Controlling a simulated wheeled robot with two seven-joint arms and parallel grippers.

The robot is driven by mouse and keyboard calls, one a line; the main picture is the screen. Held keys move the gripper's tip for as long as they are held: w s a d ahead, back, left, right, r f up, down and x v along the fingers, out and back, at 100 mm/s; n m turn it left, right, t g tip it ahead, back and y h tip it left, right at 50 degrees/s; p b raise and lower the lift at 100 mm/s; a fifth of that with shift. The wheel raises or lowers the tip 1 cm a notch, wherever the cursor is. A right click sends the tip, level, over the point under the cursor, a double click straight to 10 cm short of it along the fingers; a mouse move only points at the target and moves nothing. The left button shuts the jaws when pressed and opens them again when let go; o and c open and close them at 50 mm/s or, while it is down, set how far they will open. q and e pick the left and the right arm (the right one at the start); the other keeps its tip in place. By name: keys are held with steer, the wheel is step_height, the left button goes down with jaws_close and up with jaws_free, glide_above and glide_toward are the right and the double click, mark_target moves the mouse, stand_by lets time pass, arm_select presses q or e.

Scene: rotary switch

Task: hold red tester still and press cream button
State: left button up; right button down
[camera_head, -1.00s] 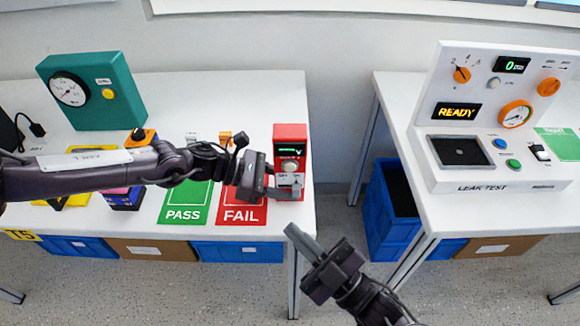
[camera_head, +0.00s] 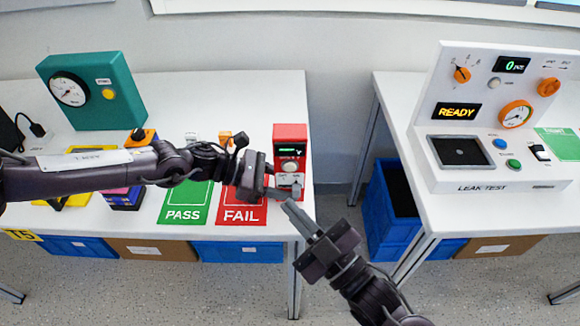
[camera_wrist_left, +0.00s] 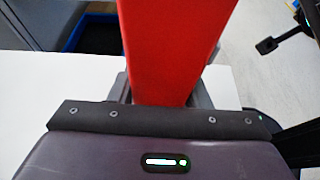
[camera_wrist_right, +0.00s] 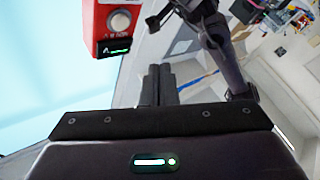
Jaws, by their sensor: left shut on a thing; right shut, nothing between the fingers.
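The red tester (camera_head: 290,137) stands upright at the right front of the left table, with a green-lit display near its top. A round cream button (camera_head: 290,166) is on its front; it also shows in the right wrist view (camera_wrist_right: 120,21). My left gripper (camera_head: 284,191) is shut on the lower part of the tester, whose red body fills the space between its fingers in the left wrist view (camera_wrist_left: 170,50). My right gripper (camera_head: 290,206) is shut and empty, its tips in front of and below the tester, apart from the button.
Green PASS (camera_head: 185,203) and red FAIL (camera_head: 241,213) mats lie left of the tester, partly under my left arm. A teal gauge box (camera_head: 115,75) stands at the back left. A leak test station (camera_head: 480,187) stands on the right table, across a gap.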

steer(key=shift+w, duration=2.8)
steer(key=shift+w, duration=0.15)
steer(key=shift+w, duration=0.25)
steer(key=shift+w, duration=0.4)
stand_by(0.3)
stand_by(0.4)
steer(key=shift+s, duration=0.85)
steer(key=s, duration=0.5)
